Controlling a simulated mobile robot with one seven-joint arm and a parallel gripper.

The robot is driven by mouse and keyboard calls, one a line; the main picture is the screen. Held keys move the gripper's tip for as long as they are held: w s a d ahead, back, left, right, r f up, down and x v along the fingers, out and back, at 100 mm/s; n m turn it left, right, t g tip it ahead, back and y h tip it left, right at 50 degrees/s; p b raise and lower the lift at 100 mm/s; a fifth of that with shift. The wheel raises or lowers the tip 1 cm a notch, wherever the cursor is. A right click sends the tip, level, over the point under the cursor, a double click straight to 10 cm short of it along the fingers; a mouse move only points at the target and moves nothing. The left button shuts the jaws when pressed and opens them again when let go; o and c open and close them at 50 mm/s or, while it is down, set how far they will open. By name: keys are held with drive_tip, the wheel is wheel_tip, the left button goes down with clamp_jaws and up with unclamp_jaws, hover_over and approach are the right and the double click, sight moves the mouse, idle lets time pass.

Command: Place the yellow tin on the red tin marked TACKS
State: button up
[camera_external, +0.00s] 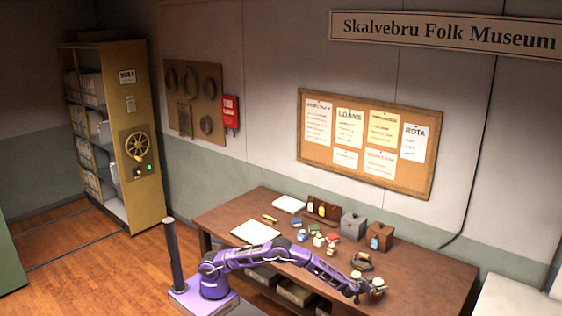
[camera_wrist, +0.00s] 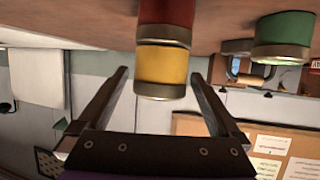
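In the wrist view, which is upside down, the yellow tin (camera_wrist: 162,68) is end to end with a red tin (camera_wrist: 166,12), sitting on top of it and looking roughly aligned. The red tin is cut off by the picture edge, and no TACKS marking is readable. My gripper (camera_wrist: 158,76) is open, one finger on each side of the yellow tin. A gap shows on the left; the right fingertip is close to the tin. In the external view my gripper (camera_external: 367,287) is at the table's right front, beside small tins that are hard to tell apart.
A green tin (camera_wrist: 284,36) stands nearby, with a handled dark object (camera_wrist: 243,68) beside it. On the table (camera_external: 225,213) are a grey box (camera_external: 353,225), a brown box (camera_external: 379,237), white paper (camera_external: 255,231) and several small coloured items. The table's right end is clear.

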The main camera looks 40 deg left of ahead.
drive_tip(key=shift+r, duration=0.2)
drive_tip(key=v, duration=1.2)
drive_tip(key=shift+f, duration=0.1)
